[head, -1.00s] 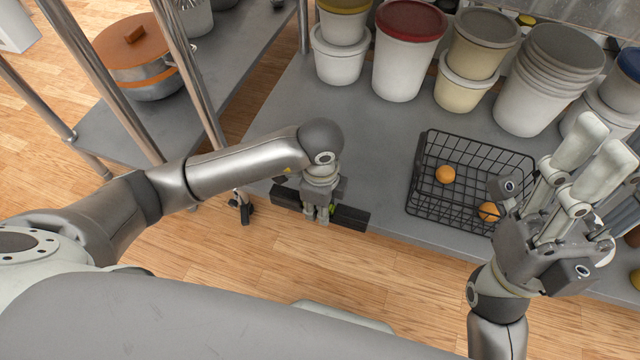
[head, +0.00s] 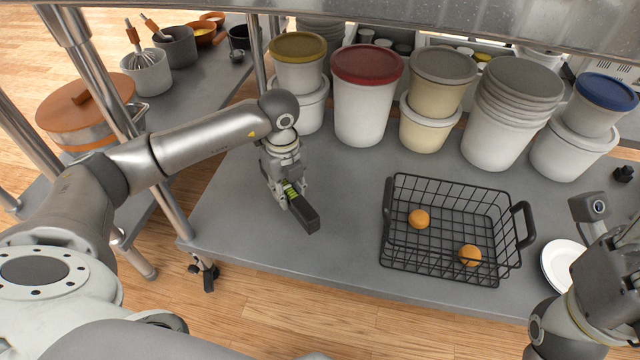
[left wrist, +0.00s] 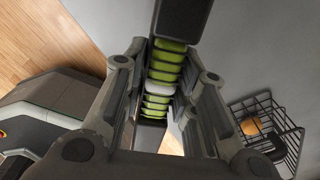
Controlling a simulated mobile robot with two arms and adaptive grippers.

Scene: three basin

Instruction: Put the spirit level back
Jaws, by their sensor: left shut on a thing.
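The spirit level is a dark bar (head: 305,214) in my left gripper (head: 291,192), above the left part of the grey shelf (head: 230,205) in the head view. Its near end points toward the shelf's front edge. In the left wrist view the dark bar (left wrist: 181,16) runs between the fingers of my left gripper (left wrist: 160,85), with green bands showing there. I cannot tell whether the bar touches the shelf. My right gripper (head: 610,245) is at the lower right, partly cut off, and its fingers do not show clearly.
A black wire basket (head: 400,262) with two orange fruits stands right of the level. Lidded tubs, including a red-lidded one (head: 364,112), line the back. A white plate (head: 556,268) lies at right. The shelf between level and basket is clear.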

